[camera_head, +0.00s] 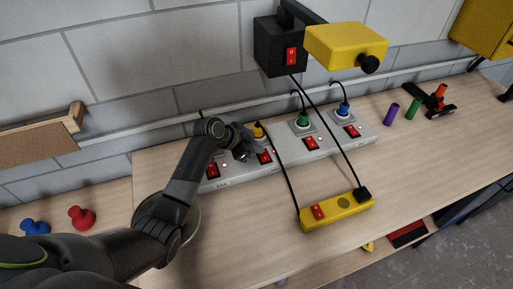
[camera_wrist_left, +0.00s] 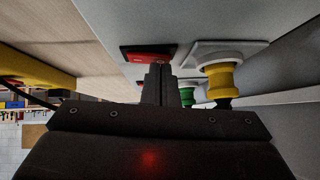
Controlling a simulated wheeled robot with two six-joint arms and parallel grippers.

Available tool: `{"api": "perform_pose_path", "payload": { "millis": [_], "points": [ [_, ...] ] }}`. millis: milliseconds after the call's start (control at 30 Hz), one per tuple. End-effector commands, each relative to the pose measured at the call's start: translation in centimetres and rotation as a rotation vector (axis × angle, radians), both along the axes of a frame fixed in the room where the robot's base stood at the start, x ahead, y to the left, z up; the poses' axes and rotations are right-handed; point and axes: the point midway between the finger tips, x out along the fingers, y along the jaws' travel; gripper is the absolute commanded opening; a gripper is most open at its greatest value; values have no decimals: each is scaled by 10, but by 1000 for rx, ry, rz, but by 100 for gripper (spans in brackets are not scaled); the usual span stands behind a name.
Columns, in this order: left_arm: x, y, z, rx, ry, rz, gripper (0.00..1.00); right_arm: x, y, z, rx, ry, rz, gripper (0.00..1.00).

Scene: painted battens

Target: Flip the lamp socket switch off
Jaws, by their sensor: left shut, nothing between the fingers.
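A long light grey socket strip (camera_head: 330,148) lies on the bench near the wall with several red switches along its front edge. One red switch (camera_head: 265,156) is just right of my left gripper (camera_head: 246,152); another red switch (camera_head: 213,170) lies to its left. A yellow plug (camera_head: 258,130), a green plug (camera_head: 302,118) and a blue plug (camera_head: 344,107) sit in the sockets. In the left wrist view my shut, empty fingers (camera_wrist_left: 158,72) are at a red switch (camera_wrist_left: 148,53), beside the yellow plug (camera_wrist_left: 222,80); contact cannot be told. The socket labels are too small to read.
A yellow box (camera_head: 335,211) with a red switch lies nearer the front, with black cables rising from it. A black switch box (camera_head: 281,45) and a yellow block (camera_head: 346,44) are above the strip.

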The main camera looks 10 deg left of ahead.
Motion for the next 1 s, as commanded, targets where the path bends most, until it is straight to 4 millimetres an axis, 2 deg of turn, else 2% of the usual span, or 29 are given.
{"api": "perform_pose_path", "payload": {
  "millis": [233,1000],
  "points": [
    [2,2,-8,1,1,0,0,0,-2,-9,-2,0,1,48],
    [-12,-8,-2,0,4,0,0,-1,0,9,0,1,0,48]
  ]
}}
